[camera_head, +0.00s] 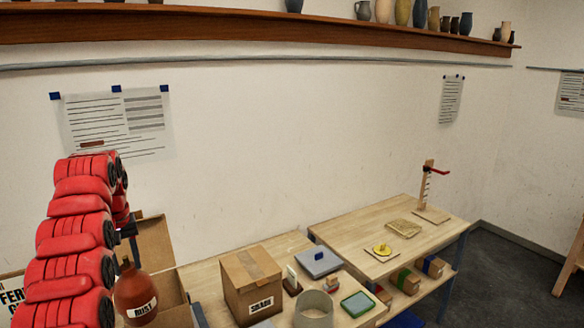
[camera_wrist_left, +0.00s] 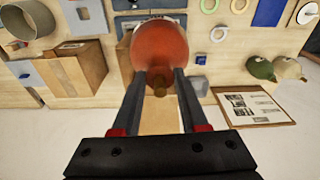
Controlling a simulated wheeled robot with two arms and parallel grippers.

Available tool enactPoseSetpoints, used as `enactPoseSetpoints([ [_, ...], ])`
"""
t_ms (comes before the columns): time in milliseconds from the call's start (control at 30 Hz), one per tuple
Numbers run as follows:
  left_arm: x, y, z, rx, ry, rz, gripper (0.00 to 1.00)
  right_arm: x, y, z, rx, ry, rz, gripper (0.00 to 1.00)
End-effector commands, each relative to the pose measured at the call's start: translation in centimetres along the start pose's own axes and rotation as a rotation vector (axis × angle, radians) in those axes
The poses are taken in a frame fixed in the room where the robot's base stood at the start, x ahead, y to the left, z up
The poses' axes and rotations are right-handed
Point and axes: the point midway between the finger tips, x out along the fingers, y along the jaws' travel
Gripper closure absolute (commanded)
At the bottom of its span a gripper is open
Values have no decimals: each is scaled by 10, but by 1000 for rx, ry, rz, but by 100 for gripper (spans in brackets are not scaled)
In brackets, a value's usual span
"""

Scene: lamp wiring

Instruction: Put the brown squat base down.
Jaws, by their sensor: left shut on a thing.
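I cannot tell whether the base touches anything below. My right gripper is not in view.
An open cardboard box (camera_head: 155,245) is behind the base. A closed carton (camera_head: 251,284), a grey ring (camera_head: 313,309) and a green-rimmed tray (camera_head: 357,304) stand on the near table. The far table holds a yellow piece (camera_head: 382,249) and a wooden stand (camera_head: 427,190).

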Motion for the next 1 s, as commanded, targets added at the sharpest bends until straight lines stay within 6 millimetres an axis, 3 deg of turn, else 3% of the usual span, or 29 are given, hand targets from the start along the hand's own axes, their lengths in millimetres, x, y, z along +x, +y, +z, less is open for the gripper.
enactPoseSetpoints([
  [367,6,23,4,73,7,10,100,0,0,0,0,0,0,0],
  [567,14,47,13,146,8,19,100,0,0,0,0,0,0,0],
  [767,29,77,30,244,5,30,100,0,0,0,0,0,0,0],
  [1000,52,123,67,397,5,48,100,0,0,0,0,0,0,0],
])
